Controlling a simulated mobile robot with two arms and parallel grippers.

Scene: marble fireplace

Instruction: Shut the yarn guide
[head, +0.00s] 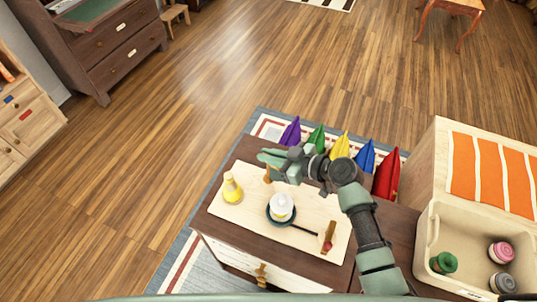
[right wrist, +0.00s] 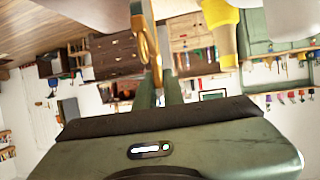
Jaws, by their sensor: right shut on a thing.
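My right gripper (head: 272,160) is at the far edge of a pale board (head: 227,212) on a dark wooden cabinet. It is shut on a small tan-brown piece (head: 268,175), which looks like the yarn guide. In the right wrist view my right gripper (right wrist: 160,85) has its fingers close together, with the tan, looped yarn guide (right wrist: 150,45) at their tips. The fingers and arm partly hide it in the head view, and I cannot tell how far it is closed. My left gripper is not in view.
On the board stand a yellow cone (head: 232,189), a white spool (head: 281,206) on a dark round base, and a wooden piece with red (head: 328,237). Several coloured pointed bags (head: 317,137) line the far side. A beige bin (head: 432,225) holds spools at the right.

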